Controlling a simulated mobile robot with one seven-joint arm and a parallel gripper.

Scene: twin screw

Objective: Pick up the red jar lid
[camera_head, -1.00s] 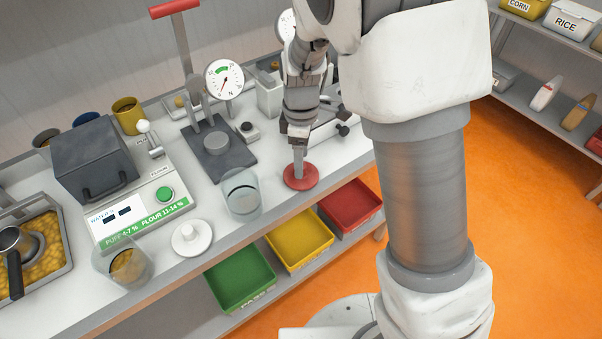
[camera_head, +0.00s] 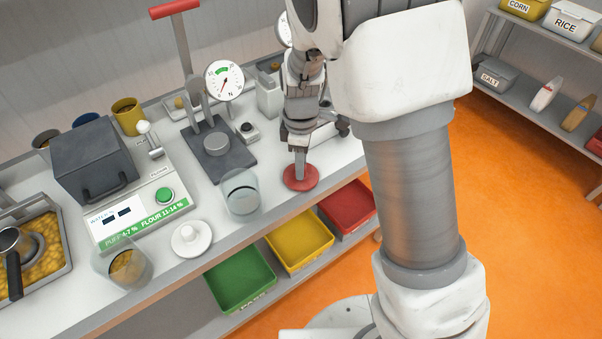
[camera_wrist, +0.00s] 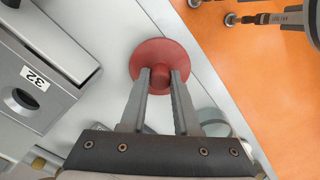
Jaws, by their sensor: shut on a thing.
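The red jar lid (camera_head: 301,178) is a round red disc at the front edge of the white counter, right of an open glass jar (camera_head: 240,191). In the wrist view the lid (camera_wrist: 160,62) shows a raised knob in its middle. My gripper (camera_head: 299,172) points down over the lid. In the wrist view its two fingers (camera_wrist: 160,78) stand on either side of the knob and are shut on it. Whether the lid touches the counter or is slightly raised cannot be told.
A white lid with a knob (camera_head: 191,238) and another glass jar (camera_head: 122,264) stand to the left. A scale-like tester (camera_head: 138,208) stands behind them. Green (camera_head: 240,278), yellow (camera_head: 299,240) and red (camera_head: 347,205) bins sit below the counter's front edge.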

